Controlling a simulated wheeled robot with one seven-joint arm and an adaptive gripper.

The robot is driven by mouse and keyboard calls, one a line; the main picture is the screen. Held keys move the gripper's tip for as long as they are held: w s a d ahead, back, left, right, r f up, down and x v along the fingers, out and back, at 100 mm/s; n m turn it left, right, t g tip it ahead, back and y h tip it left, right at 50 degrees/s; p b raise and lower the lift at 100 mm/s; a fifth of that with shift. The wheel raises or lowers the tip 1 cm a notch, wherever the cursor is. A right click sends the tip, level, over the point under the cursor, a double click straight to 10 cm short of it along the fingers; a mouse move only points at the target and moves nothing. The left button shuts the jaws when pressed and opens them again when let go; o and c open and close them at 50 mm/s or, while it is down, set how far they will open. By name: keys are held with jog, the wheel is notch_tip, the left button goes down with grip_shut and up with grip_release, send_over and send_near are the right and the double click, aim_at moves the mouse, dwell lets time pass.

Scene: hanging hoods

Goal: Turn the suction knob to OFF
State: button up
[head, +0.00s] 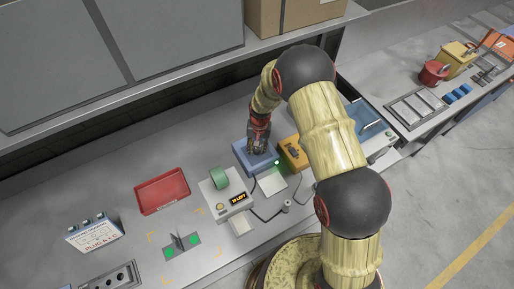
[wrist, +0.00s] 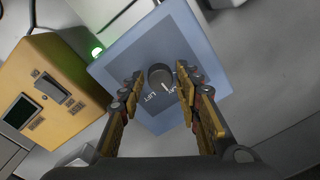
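A blue box (head: 244,153) stands on the bench in the head view and also fills the middle of the wrist view (wrist: 125,58). A dark round knob (wrist: 160,76) sits on its face, with a pale pointer mark towards the lower right. Small lettering lies below and beside the knob; I cannot read all of it. My gripper (wrist: 160,84) is open, with one finger to the left of the knob and one to the right, and gaps show between fingers and knob. In the head view my gripper (head: 258,148) hides part of the box and the knob.
A yellow box (wrist: 60,85) with a small screen stands close beside the blue box. A green lamp (wrist: 97,52) glows at the blue box's edge.

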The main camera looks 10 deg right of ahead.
grip_shut()
jog(key=shift+n+b, duration=0.3)
jog(key=shift+b, duration=0.05)
jog(key=n+b, duration=0.3)
jog(key=n, duration=0.1)
jog(key=shift+f+n, duration=0.1)
jog(key=shift+n, duration=0.2)
jog(key=n+b, duration=0.2)
jog(key=n, duration=0.1)
jog(key=shift+n+g, duration=0.3)
jog(key=shift+w+n+b, duration=0.1)
jog(key=shift+n+b, duration=0.55)
jog(key=shift+n, duration=0.85)
jog(key=shift+o, duration=1.6)
grip_release()
